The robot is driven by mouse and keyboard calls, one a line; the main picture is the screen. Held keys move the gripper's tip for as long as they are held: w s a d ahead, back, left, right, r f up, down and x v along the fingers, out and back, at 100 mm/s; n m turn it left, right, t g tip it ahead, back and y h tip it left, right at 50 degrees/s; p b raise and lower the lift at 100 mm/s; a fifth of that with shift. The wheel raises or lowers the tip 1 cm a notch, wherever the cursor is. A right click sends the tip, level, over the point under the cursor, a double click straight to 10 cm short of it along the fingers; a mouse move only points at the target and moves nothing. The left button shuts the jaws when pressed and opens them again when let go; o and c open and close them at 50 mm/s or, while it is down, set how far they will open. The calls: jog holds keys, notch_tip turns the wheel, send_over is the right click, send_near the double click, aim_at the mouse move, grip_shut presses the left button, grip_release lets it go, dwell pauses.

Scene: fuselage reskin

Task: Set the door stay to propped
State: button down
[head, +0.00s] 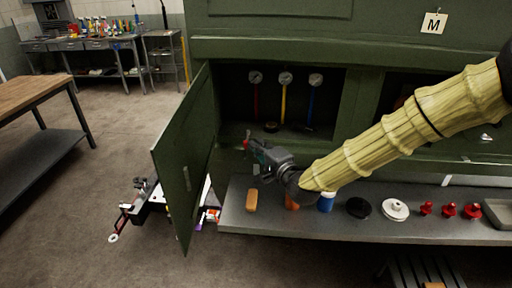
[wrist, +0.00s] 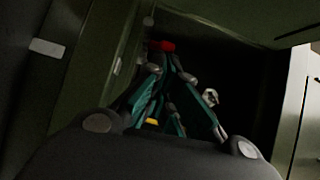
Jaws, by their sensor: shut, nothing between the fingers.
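The green door (head: 190,160) stands swung open at the left of a dark compartment in the green panel. A small red part (head: 246,144) shows at the compartment's lower edge; it may be the door stay's knob, but its shape and setting are unclear. It also shows in the wrist view as a red piece (wrist: 161,46) just beyond my fingertips. My gripper (head: 252,150) is shut and empty, in front of the compartment's lower left. In the wrist view its teal fingers (wrist: 171,62) come together close to the red piece; I cannot tell whether they touch it.
Three gauges with red, yellow and blue lines (head: 284,78) hang inside the compartment. A grey shelf (head: 240,215) below holds an orange block (head: 251,200), a blue cup (head: 326,202), discs and red knobs.

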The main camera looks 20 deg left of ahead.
jog(key=shift+s+a+m+t+h+b, duration=0.2)
jog(key=shift+m+t+h+b, duration=0.1)
jog(key=shift+t+b, duration=0.1)
jog(key=shift+s+a+m+t+h+b, duration=0.3)
jog(key=shift+s+a+m+t+b, duration=0.05)
jog(key=shift+a+b, duration=0.45)
jog(key=shift+s+a+m+t+h+b, duration=0.3)
jog(key=shift+s+a+b, duration=0.1)
jog(key=shift+a+b, duration=0.35)
jog(key=shift+s+a+m+t+h+b, duration=0.35)
jog(key=shift+a+b, duration=0.3)
jog(key=shift+a, duration=0.2)
